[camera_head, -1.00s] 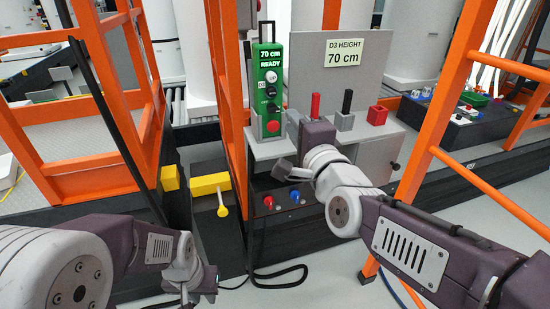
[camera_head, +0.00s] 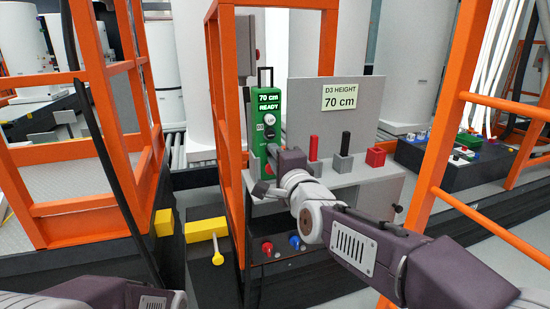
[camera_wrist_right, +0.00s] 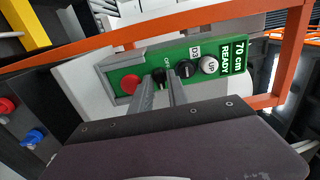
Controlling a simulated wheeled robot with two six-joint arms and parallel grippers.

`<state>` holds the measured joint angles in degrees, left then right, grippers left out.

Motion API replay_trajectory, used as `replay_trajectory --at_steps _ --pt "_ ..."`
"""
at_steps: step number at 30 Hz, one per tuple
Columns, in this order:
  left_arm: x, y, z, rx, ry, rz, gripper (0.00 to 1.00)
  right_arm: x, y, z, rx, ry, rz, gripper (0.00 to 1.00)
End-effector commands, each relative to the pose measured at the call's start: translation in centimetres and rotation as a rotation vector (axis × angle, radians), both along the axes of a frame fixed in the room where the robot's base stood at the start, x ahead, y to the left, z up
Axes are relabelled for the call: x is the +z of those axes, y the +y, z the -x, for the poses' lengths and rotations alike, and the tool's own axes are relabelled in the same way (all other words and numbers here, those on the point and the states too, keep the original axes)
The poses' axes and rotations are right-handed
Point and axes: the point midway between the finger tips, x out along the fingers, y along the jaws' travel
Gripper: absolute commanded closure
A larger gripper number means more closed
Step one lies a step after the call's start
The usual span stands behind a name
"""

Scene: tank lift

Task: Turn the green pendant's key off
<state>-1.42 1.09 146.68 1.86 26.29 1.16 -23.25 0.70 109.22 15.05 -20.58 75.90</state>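The green pendant (camera_head: 268,97) stands upright at the shelf's left end in the head view, its display reading 70 cm and READY. In the right wrist view the pendant (camera_wrist_right: 127,69) lies sideways, with a red button, the dark key (camera_wrist_right: 158,75) by an OFF mark, a black button and a white UP button. My right gripper (camera_head: 273,152) is at the pendant's lower front. In the wrist view its fingers (camera_wrist_right: 161,80) stand on either side of the key, apart; contact cannot be told. Only my left arm shows at the bottom left; its gripper is out of view.
The shelf (camera_head: 345,177) carries red and black handles and a red block (camera_head: 376,157). A D3 HEIGHT sign panel (camera_head: 310,105) rises behind it. Orange frame posts (camera_head: 228,90) stand close on the left, and an orange rail (camera_head: 455,130) on the right.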

Motion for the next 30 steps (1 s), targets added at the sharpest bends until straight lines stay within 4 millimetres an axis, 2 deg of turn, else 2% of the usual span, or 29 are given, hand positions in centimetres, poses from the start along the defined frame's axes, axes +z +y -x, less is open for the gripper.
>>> replay_trajectory --at_steps 3,5,6,19,30 --pt "0.01 0.0 0.0 0.0 0.0 0.0 0.75 0.01 -0.01 0.02 0.0 0.0 0.0 0.8" --pt "0.01 0.0 0.0 0.0 0.0 0.0 0.75 0.0 0.0 0.03 0.0 0.0 0.0 0.97" --pt "0.01 0.0 0.0 0.0 0.0 0.0 0.75 0.0 0.0 0.03 0.0 0.0 0.0 1.0" --pt "0.01 0.0 0.0 0.0 0.0 0.0 0.75 -0.02 0.0 0.05 0.0 -0.019 0.061 1.0" --pt "0.17 0.0 0.0 0.0 0.0 0.0 0.75 0.0 0.0 0.05 0.001 -0.11 0.343 1.0"
